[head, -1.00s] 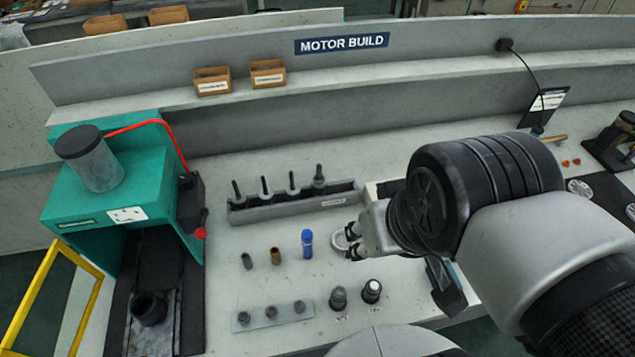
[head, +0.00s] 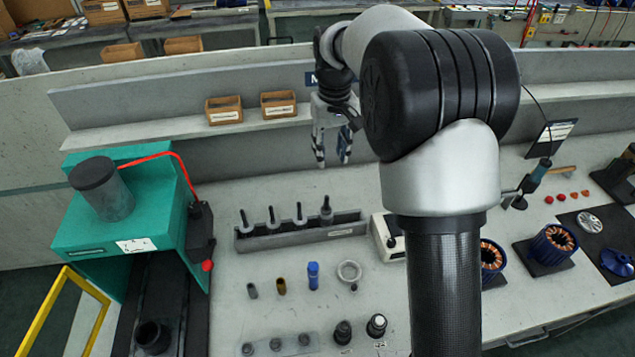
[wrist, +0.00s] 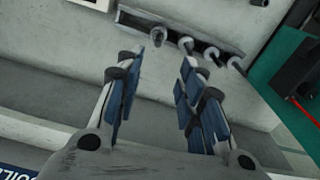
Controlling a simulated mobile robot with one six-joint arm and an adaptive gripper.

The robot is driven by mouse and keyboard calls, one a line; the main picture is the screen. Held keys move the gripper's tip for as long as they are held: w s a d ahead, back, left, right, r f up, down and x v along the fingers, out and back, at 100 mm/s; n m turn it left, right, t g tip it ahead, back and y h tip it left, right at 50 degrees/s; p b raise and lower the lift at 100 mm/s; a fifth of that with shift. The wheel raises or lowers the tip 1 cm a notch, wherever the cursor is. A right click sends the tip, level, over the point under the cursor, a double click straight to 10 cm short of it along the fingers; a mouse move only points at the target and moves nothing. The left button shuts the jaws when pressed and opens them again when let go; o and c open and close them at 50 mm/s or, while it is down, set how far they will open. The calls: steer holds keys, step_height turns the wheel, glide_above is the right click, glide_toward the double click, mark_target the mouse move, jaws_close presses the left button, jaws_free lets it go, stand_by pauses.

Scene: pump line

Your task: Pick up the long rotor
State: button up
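Several rotors with dark upright shafts stand in a row in a long grey rack (head: 350,229) on the bench. The rightmost rotor (head: 326,209) in the head view stands highest and looks like the long one. My gripper (head: 332,157) points down, open and empty, above and behind the rack, near the back wall. In the wrist view my gripper (wrist: 172,58) has its blue-padded fingers apart with nothing between them.
A green press (head: 125,215) with a red cable stands left of the rack. Small parts, including a blue cylinder (head: 313,275) and a metal ring (head: 349,271), lie in front. Two cardboard bins (head: 224,112) sit on the shelf. Copper-wound stators (head: 553,244) are at right.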

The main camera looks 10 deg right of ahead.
mark_target(327, 200)
steer(key=w+f+b, duration=0.1)
steer(key=f, duration=0.6)
steer(key=f+b, duration=0.2)
steer(key=f, duration=0.5)
steer(key=w+f+b, duration=0.1)
steer(key=f+b, duration=0.1)
steer(key=f, duration=0.4)
steer(key=shift+w+f, duration=0.3)
steer(key=shift+f, duration=0.1)
steer(key=shift+c, duration=0.5)
jaws_close()
steer(key=shift+r, duration=0.1)
